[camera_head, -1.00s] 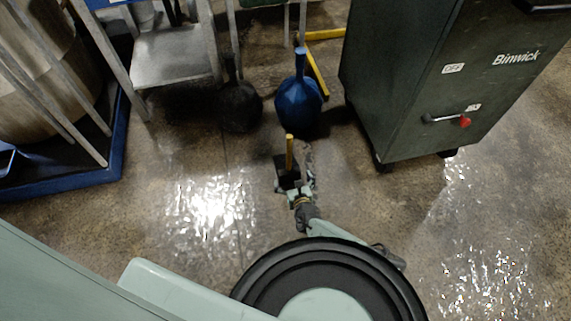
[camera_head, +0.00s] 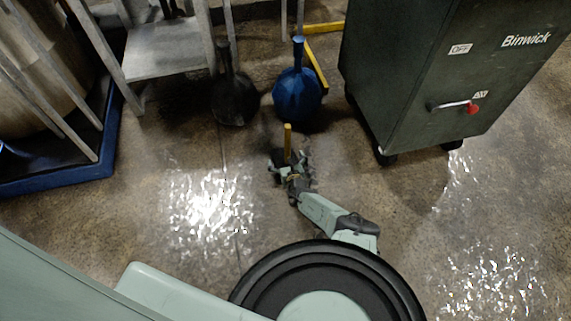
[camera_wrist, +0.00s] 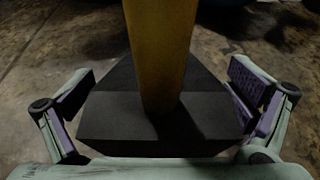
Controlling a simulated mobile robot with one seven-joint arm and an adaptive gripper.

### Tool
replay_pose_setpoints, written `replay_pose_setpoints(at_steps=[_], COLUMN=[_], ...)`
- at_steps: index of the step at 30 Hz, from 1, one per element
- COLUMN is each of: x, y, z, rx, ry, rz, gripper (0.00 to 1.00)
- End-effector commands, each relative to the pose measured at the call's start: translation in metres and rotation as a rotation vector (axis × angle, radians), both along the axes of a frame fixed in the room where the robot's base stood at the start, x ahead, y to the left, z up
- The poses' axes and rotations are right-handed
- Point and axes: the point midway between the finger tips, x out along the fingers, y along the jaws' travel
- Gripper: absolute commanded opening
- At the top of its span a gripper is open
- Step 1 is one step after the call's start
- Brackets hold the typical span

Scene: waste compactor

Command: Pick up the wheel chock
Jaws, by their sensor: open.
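The wheel chock (camera_wrist: 155,125) is a dark, wedge-shaped block with an upright yellow handle (camera_wrist: 160,45). It stands on the floor and fills the middle of the wrist view. In the head view its yellow handle (camera_head: 287,140) rises just beyond my gripper (camera_head: 284,174), and the block is mostly hidden by the gripper. In the wrist view my gripper (camera_wrist: 160,105) is open, with one finger pad on each side of the chock. Some space shows on the left; the right pad is close to the block, and I cannot tell whether it touches.
A blue flask-shaped object (camera_head: 297,95) and a dark one (camera_head: 234,100) stand beyond the chock. A dark green wheeled Binwick cabinet (camera_head: 420,85) is at the right. A metal step frame (camera_head: 165,50) and a blue tray edge (camera_head: 60,180) are at the left. The near floor is clear.

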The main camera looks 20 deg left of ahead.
Motion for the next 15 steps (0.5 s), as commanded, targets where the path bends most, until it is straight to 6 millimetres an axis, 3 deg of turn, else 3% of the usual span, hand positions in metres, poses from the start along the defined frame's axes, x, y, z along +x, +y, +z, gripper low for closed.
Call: replay_pose_setpoints(at_steps=[4,15], x=[-0.0002,-0.0003], y=[-0.0002,-0.0005], z=[0.0007,0.0003], rx=[0.000,0.000], ry=[0.000,0.000], rz=[0.000,0.000], gripper=[0.98,0.74])
